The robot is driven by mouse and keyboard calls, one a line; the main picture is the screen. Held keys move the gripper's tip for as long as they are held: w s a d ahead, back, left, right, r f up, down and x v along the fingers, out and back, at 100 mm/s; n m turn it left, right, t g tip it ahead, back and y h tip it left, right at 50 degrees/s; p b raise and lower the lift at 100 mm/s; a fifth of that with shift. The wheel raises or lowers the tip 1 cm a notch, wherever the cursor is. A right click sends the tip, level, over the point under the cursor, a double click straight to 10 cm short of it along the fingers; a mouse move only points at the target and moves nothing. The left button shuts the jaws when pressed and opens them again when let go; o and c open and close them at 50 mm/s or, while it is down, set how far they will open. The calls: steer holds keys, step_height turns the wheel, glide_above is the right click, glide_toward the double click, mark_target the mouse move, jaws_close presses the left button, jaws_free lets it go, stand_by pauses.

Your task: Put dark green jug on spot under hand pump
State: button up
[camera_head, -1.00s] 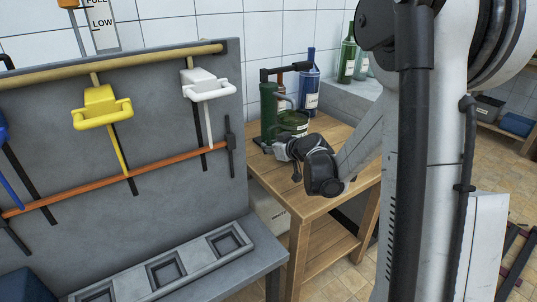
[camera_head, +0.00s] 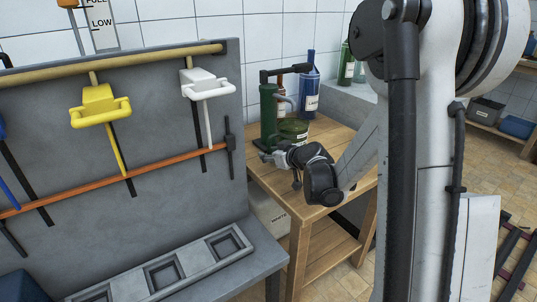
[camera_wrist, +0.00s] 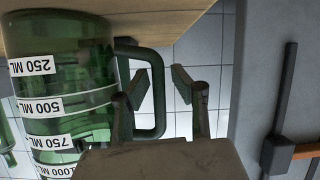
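The dark green jug (camera_head: 293,128) stands upright on the wooden table, below the spout of the hand pump (camera_head: 268,112). It also shows upside down in the wrist view (camera_wrist: 85,80), with white volume labels and a green handle (camera_wrist: 158,112). My gripper (camera_wrist: 163,88) is open, its two fingers apart with the handle between or just beyond them. In the head view my gripper (camera_head: 273,154) is at the front of the jug, low near the tabletop. The exact spot under the jug is hidden.
A blue bottle (camera_head: 308,92) stands behind the pump on the wooden table (camera_head: 315,205). Green bottles (camera_head: 346,62) stand on a grey ledge. A grey rack panel (camera_head: 60,150) with yellow and white holders rises left of the table. Bare tabletop lies in front of the jug.

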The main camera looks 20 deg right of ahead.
steer(key=p+v, duration=0.3)
steer(key=v, duration=0.8)
steer(key=s+a+r+m+g, duration=0.1)
steer(key=s+a+r+g, duration=0.35)
steer(key=s+a, duration=0.7)
steer(key=s+a+r+m+g+h, duration=0.1)
steer(key=s+a+m+h, duration=0.1)
steer(key=s, duration=1.3)
steer(key=shift+s+a+r+m+g+h, duration=0.2)
steer(key=shift+a+r+m+g+h, duration=0.15)
steer(key=shift+a, duration=0.35)
step_height(320, 180, up, 9)
steer(key=p, duration=0.9)
steer(key=shift+r, duration=0.25)
steer(key=shift+c, duration=0.5)
